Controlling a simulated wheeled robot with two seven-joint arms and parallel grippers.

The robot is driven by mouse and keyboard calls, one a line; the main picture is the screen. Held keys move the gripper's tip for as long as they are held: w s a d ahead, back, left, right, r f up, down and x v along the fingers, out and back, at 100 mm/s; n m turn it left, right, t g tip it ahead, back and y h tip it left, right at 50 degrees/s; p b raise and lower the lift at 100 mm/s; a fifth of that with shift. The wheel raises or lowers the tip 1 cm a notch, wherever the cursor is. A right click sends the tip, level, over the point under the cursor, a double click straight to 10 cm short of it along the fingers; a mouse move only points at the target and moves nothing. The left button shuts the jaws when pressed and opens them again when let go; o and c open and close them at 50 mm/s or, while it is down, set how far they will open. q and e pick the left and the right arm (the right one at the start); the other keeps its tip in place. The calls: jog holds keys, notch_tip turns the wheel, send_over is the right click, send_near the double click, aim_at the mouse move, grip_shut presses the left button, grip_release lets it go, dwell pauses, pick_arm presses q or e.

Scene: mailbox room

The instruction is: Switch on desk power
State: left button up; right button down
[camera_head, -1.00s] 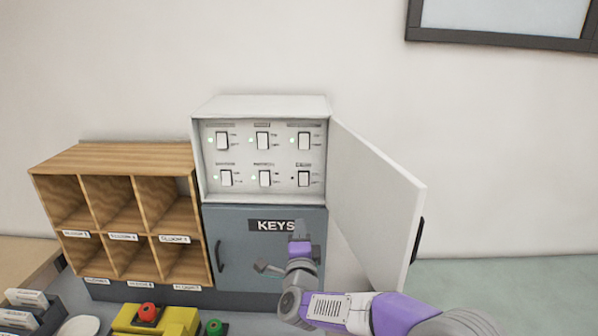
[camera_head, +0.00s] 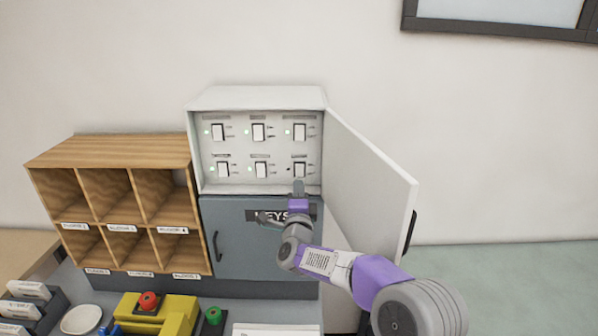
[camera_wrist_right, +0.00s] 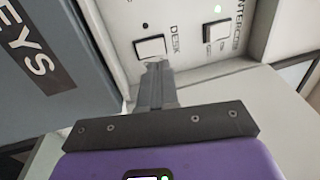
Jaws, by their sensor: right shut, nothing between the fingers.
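The open white switch box (camera_head: 257,98) holds two rows of rocker switches, three in each. The desk switch (camera_head: 299,169) is at the bottom right, and the small light beside it looks dark. In the right wrist view the desk switch (camera_wrist_right: 150,47) is white and labelled DESK. My right gripper (camera_head: 298,187) is shut and empty, with its tips just below that switch. In the wrist view its fingertips (camera_wrist_right: 157,68) are at the switch's near edge; I cannot tell whether they touch. My left gripper is not in view.
The box door (camera_head: 370,182) stands open to the right of my right gripper. The blue-grey KEYS cabinet (camera_head: 235,235) is below the box. A wooden pigeonhole shelf (camera_head: 105,152) stands to the left. The intercom switch (camera_wrist_right: 216,30) is beside the desk switch, with a green light.

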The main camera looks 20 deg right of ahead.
aim_at(299, 168)
jog(key=shift+p+x, duration=0.9)
jog(key=shift+x, duration=2.2)
